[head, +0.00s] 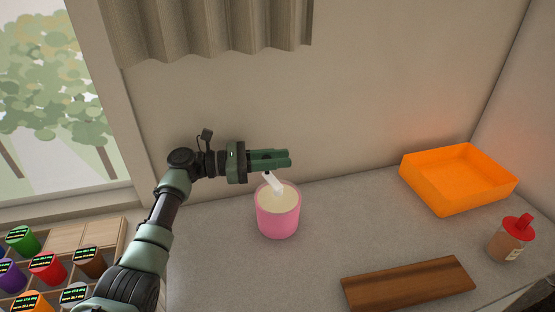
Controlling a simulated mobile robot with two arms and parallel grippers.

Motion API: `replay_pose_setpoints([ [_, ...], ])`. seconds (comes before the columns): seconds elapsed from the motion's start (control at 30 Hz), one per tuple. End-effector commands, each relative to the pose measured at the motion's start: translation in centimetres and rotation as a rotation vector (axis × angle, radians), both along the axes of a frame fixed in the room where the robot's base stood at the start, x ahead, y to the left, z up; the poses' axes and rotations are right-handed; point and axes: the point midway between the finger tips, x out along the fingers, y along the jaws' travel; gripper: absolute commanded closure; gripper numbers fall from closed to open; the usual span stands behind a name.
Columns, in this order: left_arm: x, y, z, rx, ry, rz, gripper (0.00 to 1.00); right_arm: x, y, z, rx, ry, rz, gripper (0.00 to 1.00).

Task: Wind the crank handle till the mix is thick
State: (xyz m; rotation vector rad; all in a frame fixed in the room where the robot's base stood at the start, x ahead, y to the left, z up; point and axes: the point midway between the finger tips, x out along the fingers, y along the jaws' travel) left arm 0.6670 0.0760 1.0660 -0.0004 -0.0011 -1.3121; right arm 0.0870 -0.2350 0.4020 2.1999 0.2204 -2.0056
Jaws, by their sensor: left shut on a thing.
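A pink cup (278,222) stands on the grey counter, holding a pale cream mix (280,203). A white stick-like piece (274,182) leans up out of the mix toward my left gripper (287,159). I cannot tell whether this piece is the crank handle; no other crank shows. My left gripper is above the cup, pointing right, with its green fingers close together. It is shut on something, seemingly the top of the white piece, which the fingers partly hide. My right gripper is not in view.
An orange tray (440,195) sits at the back right of the counter (345,220). A red-capped bottle (511,238) and a brown wooden board (408,284) are at the front right. A rack with coloured cups (48,267) is at the lower left. The wall is close behind.

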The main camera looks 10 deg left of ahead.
Motion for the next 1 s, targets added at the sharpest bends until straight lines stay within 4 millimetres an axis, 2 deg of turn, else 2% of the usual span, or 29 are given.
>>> replay_pose_setpoints([
  [0.07, -0.1, -0.1, -0.2, 0.002, 0.003, -0.002, 1.00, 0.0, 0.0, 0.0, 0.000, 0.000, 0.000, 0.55],
  [0.1, -0.1, -0.1, -0.2, 0.002, 0.003, -0.002, 0.74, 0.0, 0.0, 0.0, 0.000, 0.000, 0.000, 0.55],
  [0.17, -0.1, -0.1, -0.2, 0.002, 0.003, -0.001, 0.57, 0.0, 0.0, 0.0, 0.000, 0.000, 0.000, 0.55],
  [0.2, -0.1, -0.1, -0.2, 0.002, 0.003, -0.001, 0.55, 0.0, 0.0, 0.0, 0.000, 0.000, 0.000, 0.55],
  [0.57, -0.1, 0.5, -0.2, 0.001, 0.000, 0.002, 0.55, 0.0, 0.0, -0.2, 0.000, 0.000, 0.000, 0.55],
  [0.9, -1.5, 5.7, -0.4, 0.003, 0.002, 0.001, 0.55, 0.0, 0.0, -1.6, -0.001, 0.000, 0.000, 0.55],
  [1.0, -1.8, 6.8, -0.3, 0.001, 0.002, 0.001, 0.55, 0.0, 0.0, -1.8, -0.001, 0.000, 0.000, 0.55],
])
